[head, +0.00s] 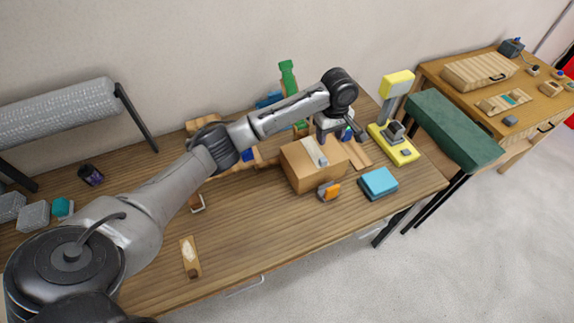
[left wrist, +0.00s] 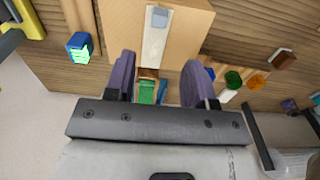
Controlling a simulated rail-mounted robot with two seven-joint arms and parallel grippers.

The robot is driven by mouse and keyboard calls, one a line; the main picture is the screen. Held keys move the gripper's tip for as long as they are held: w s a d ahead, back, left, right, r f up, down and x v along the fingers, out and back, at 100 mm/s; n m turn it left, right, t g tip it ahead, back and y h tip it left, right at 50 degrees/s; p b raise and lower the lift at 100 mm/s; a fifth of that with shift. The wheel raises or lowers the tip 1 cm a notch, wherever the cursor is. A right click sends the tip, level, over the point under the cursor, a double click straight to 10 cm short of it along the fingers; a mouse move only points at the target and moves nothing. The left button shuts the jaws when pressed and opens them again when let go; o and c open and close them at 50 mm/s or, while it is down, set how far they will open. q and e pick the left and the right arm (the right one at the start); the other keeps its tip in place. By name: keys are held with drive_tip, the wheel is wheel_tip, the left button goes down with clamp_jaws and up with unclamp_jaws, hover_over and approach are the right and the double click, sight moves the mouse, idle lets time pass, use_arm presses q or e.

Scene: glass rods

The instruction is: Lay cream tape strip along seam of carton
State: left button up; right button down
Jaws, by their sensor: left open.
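A brown cardboard carton (head: 299,175) stands on the wooden table, and its top fills the upper middle of the left wrist view (left wrist: 118,22). A pale cream-white strip (head: 311,148) lies along the middle of the carton's top; it also shows in the left wrist view (left wrist: 154,45). A small grey-blue piece sits at one end of the strip. My left gripper (head: 340,134) is over the carton's far right edge. Its two purple fingers are apart with nothing held between them (left wrist: 158,78). My right gripper is out of view.
A blue box (head: 378,183) and an orange-and-grey item (head: 329,190) sit near the carton. A yellow device (head: 400,148) stands to the right. The front table area is mostly clear.

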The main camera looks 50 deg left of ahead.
use_arm(q)
drive_tip(key=s+d+f+m+t+h, duration=0.1)
drive_tip(key=s+d+f+m, duration=0.9)
drive_tip(key=s+d+f, duration=0.55)
drive_tip(key=s+m+t, duration=0.2)
drive_tip(key=s+m, duration=0.5)
drive_tip(key=s, duration=1.5)
drive_tip(key=shift+a+t+y, duration=0.25)
drive_tip(key=shift+t+y, duration=0.05)
drive_tip(key=shift+y, duration=0.1)
drive_tip(key=shift+f, duration=0.1)
